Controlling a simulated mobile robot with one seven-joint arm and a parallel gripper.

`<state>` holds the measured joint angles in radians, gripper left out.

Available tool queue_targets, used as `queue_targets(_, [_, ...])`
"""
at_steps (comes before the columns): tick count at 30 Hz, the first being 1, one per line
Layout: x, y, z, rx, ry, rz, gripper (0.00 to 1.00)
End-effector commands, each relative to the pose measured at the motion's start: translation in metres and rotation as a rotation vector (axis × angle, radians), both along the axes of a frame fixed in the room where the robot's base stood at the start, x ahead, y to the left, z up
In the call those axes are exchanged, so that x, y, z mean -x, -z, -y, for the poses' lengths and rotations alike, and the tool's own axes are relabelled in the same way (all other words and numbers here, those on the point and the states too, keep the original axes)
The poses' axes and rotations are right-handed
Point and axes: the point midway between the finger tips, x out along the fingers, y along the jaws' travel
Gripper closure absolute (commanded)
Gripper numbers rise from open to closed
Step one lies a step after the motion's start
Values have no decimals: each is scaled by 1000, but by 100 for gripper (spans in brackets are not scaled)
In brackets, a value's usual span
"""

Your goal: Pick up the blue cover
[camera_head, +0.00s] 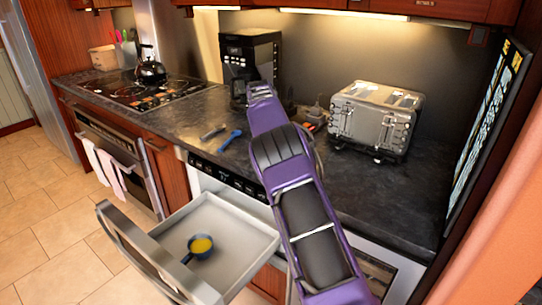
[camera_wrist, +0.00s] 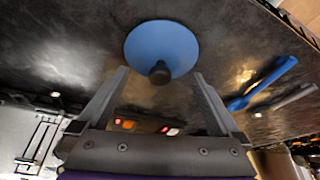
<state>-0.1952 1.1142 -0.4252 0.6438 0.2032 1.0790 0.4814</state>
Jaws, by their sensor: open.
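The blue cover (camera_wrist: 160,38) is a round disc with a dark knob in its middle, on the dark countertop (camera_wrist: 60,50) in the wrist view. My gripper (camera_wrist: 160,74) is open, with its two fingers apart and nothing between them. The knob shows between the fingertips in the picture, and the cover's disc lies just beyond them. I cannot tell how much gap is left. In the head view my purple arm hides the cover and the fingers.
A blue utensil (camera_head: 231,139) and a grey one (camera_head: 213,132) lie on the counter. A coffee maker (camera_head: 248,62) and toaster (camera_head: 375,115) stand behind. The open drawer (camera_head: 235,222) holds a blue pan (camera_head: 199,246) with yellow contents. A kettle (camera_head: 150,70) sits on the stove.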

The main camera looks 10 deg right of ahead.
Motion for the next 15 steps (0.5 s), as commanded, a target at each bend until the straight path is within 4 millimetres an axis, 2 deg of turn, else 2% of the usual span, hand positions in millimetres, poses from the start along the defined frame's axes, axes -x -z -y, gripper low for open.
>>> queue_targets(4, [-6,16,4,1,0,0,0])
queue_targets(12, [-7,19,4,0,0,1,0])
queue_targets(13, [-7,19,4,0,0,1,2])
queue_targets(15, [-7,19,4,0,0,1,14])
